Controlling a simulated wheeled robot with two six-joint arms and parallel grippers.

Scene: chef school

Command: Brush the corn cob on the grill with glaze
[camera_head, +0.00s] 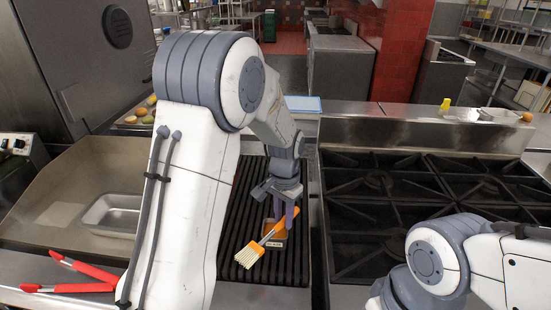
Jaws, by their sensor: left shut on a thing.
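My left gripper (284,208) is over the dark ribbed grill (292,265). It is shut on a basting brush (277,225) with an orange handle. The brush is tilted, with its pale bristles (250,256) pointing down and left, close to the grill bars. I cannot make out the corn cob; my left arm covers part of the grill. My right arm shows at the lower right, but its gripper is out of view.
Red tongs (85,288) and a metal tray (112,215) lie left of my left arm. A gas range (380,185) with black grates stands right of the grill. A tray of round food items (140,113) is at the back left. A yellow bottle (445,105) stands at the back right.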

